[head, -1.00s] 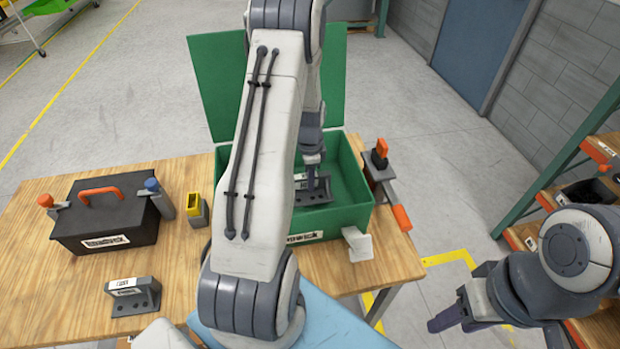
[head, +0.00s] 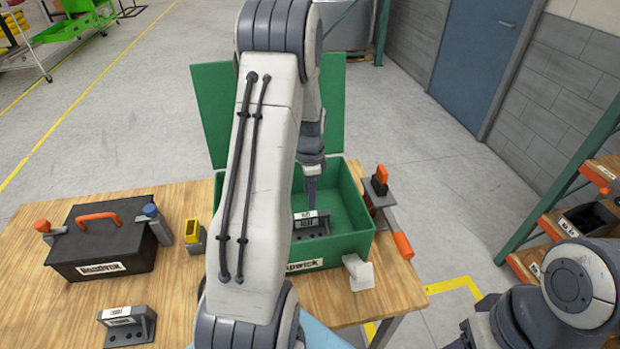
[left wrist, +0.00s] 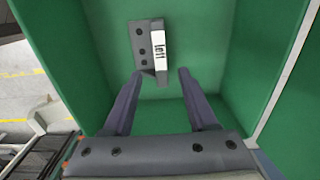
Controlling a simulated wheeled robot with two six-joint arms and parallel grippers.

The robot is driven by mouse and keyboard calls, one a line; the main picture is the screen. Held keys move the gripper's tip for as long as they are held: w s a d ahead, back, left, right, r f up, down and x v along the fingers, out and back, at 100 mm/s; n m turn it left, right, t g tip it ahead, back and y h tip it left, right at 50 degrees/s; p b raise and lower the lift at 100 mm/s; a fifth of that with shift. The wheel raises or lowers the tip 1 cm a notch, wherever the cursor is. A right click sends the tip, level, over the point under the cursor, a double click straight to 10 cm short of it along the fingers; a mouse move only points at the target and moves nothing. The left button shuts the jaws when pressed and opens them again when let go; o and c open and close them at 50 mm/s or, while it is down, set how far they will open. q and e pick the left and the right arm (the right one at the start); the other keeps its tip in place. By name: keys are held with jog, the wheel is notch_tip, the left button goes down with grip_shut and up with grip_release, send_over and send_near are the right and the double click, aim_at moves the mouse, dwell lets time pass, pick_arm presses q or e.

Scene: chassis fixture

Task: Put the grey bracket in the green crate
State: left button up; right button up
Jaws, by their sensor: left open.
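A dark grey bracket (head: 313,230) with a white label lies on the floor of the green crate (head: 335,245), its lid standing open behind. In the left wrist view the same bracket (left wrist: 146,45) lies on the green floor beyond the fingertips, apart from them. My left gripper (head: 311,196) is open and empty, inside the crate just above the bracket; its two spread fingers also show in the left wrist view (left wrist: 160,78). A second grey bracket (head: 128,327) stands on the table at front left. My right gripper is mostly cut off at the bottom right; its fingertips are hidden.
A black toolbox (head: 100,240) with an orange handle stands at the left of the wooden table (head: 175,280). A yellow-and-grey item (head: 194,236) sits between it and the crate. An orange-handled clamp (head: 383,195) and a white block (head: 358,272) are by the crate's right side.

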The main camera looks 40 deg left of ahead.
pick_arm(q)
notch_tip(320, 180, up, 8)
jog(key=b, duration=0.1)
jog(key=s+d+r, duration=0.2)
jog(key=d, duration=0.8)
jog(key=s+d+r, duration=0.2)
jog(key=d, duration=0.8)
jog(key=s+d, duration=0.6)
jog(key=s, duration=0.3)
jog(key=s+d+n+h, duration=0.1)
jog(key=s+d, duration=0.6)
jog(key=s, duration=0.2)
jog(key=shift+s+r, duration=0.35)
jog(key=shift+d, duration=0.1)
jog(key=shift+f+b, duration=0.4)
jog(key=shift+b, duration=0.15)
